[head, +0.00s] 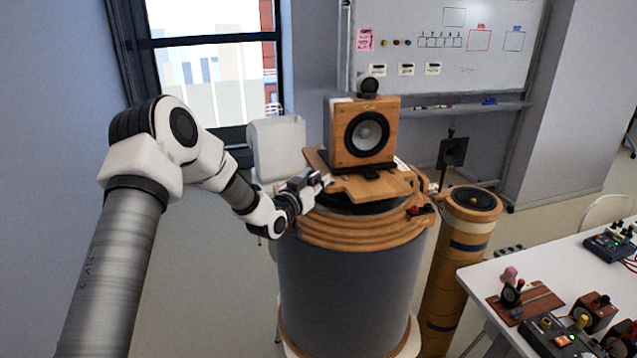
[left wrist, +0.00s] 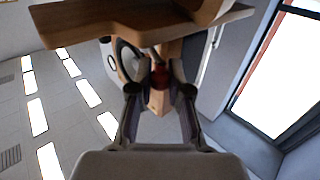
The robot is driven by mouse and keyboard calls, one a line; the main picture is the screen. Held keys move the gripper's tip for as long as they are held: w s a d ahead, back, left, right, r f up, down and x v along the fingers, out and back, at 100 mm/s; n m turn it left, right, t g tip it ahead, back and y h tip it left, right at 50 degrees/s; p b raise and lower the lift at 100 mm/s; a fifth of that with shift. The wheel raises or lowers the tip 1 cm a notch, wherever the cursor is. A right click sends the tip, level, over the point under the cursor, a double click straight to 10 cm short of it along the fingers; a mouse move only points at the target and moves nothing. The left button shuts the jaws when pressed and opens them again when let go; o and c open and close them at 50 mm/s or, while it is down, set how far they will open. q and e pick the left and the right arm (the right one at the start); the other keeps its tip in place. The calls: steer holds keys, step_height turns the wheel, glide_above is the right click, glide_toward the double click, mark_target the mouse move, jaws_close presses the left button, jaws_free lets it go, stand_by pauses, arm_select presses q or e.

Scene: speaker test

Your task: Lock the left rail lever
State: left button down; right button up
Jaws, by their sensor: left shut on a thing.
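The speaker (head: 366,133), a wooden box with a dark round cone, stands on a wooden plate (head: 372,186) on top of a large grey drum (head: 345,270). My left gripper (head: 318,181) is at the left edge of this plate. In the left wrist view the fingers of my left gripper (left wrist: 160,92) are closed on a small red-tipped part, which looks like the left rail lever (left wrist: 159,75), under the wooden plate edge (left wrist: 110,20). The fingers hide most of the lever, and I cannot tell its angle. A red and black lever (head: 421,210) shows at the plate's right side. My right gripper is not in view.
A slimmer wooden column (head: 462,230) with a dark round top stands right of the drum. A white table (head: 480,275) with several small devices is at the lower right. A white chair (head: 277,145) is behind my left arm. A whiteboard (head: 450,60) hangs at the back.

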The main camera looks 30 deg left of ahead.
arm_select(q)
steer(key=shift+w+d+r+n+g+y+b, duration=0.15)
steer(key=shift+d+n+g+y+b, duration=0.45)
steer(key=shift+n+g+y, duration=1.6)
steer(key=shift+w+d+f+n+g+y+b, duration=0.1)
steer(key=shift+w+d+n+g+y+b, duration=0.2)
steer(key=shift+d+n+g+y, duration=1.7)
steer(key=shift+w+a+r+n+g+y+b, duration=0.15)
steer(key=shift+a+n+g+y+b, duration=0.25)
steer(key=shift+n+g+y, duration=1.9)
steer(key=t+y, duration=0.1)
steer(key=y, duration=0.2)
steer(key=shift+n+t, duration=0.3)
steer(key=shift+t, duration=0.1)
steer(key=c, duration=1.1)
jaws_free()
steer(key=shift+f, duration=0.1)
